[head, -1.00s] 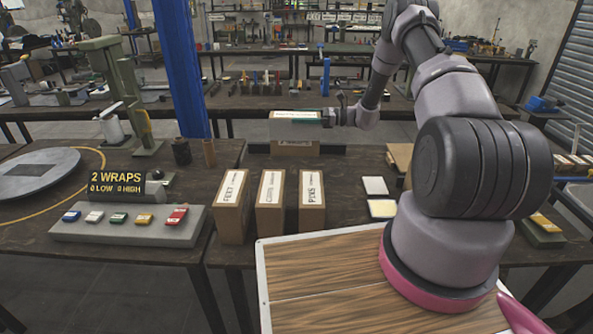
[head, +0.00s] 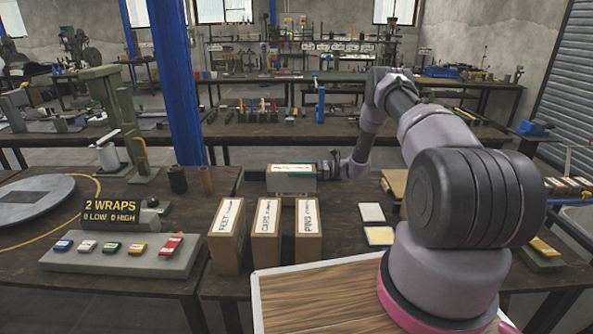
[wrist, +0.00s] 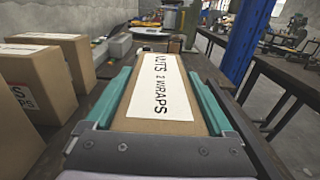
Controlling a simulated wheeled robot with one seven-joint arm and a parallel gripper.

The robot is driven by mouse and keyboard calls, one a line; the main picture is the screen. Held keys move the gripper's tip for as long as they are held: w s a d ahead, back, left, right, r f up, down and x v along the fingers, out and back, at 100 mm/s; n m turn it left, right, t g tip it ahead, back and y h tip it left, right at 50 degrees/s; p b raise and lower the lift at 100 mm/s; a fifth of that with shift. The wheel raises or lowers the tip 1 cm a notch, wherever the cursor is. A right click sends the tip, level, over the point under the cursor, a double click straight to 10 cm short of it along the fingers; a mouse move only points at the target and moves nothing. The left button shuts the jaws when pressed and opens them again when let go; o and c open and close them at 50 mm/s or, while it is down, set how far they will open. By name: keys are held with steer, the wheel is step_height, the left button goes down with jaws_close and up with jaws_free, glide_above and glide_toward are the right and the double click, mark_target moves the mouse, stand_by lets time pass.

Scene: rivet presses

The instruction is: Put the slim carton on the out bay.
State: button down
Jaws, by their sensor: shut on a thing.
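The carton in my gripper is brown with a white label; the label reads "…UTS 2 WRAPS" in the wrist view (wrist: 160,88). It also shows in the head view (head: 291,168), upright at the back of the near table, behind three standing cartons. My gripper (wrist: 163,100) is shut on it, with one teal finger along each long side. In the head view my gripper (head: 292,176) reaches it from the right. Its underside is hidden, so I cannot tell whether it touches the table. I cannot pick out the out bay for sure.
Three labelled cartons stand in front: left (head: 227,238), middle (head: 266,235) and right (head: 308,235). A sign reading "2 WRAPS 0 LOW 0 HIGH" (head: 110,213) stands behind a grey panel of coloured blocks (head: 125,258). Light pads (head: 372,212) lie to the right. A blue post (head: 176,80) rises at left.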

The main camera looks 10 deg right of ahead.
jaws_free()
steer(key=shift+f, duration=0.1)
